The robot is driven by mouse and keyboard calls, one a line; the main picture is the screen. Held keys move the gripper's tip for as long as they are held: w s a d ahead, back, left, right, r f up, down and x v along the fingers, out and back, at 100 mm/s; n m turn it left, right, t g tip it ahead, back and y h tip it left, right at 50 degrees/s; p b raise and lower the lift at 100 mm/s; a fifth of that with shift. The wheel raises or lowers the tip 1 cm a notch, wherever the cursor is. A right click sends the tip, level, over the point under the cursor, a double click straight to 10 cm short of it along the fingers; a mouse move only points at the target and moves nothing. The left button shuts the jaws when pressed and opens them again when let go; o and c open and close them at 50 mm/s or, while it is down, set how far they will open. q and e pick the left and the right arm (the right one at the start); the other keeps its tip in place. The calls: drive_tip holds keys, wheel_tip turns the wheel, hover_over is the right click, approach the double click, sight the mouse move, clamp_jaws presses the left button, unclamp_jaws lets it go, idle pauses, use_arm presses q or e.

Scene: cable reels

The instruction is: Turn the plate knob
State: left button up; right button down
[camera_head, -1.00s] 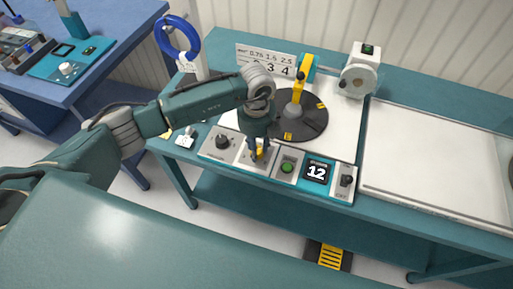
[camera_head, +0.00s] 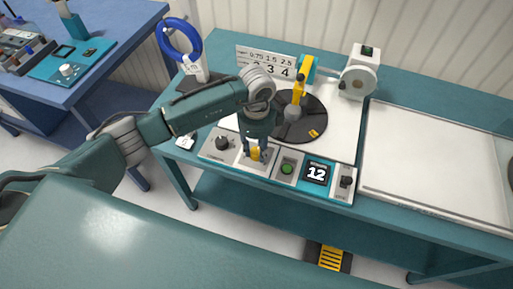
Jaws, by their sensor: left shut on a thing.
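The yellow plate knob (camera_head: 256,155) is on the front control panel (camera_head: 272,165) of the bench. My left gripper (camera_head: 255,154) comes down on it from above, its fingers on either side, and is shut on it. The fingers hide part of the knob. Behind the gripper is the round dark plate (camera_head: 300,128) with a grey hub, a yellow arm (camera_head: 299,88) above it and a yellow mark (camera_head: 313,133) near its front right edge. My arm hides the plate's left part. My right gripper is not in view.
A bare white surface (camera_head: 430,160) lies to the right.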

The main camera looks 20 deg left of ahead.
use_arm(q)
drive_tip(key=shift+w+r+n, duration=0.1)
drive_tip(key=shift+n, duration=0.5)
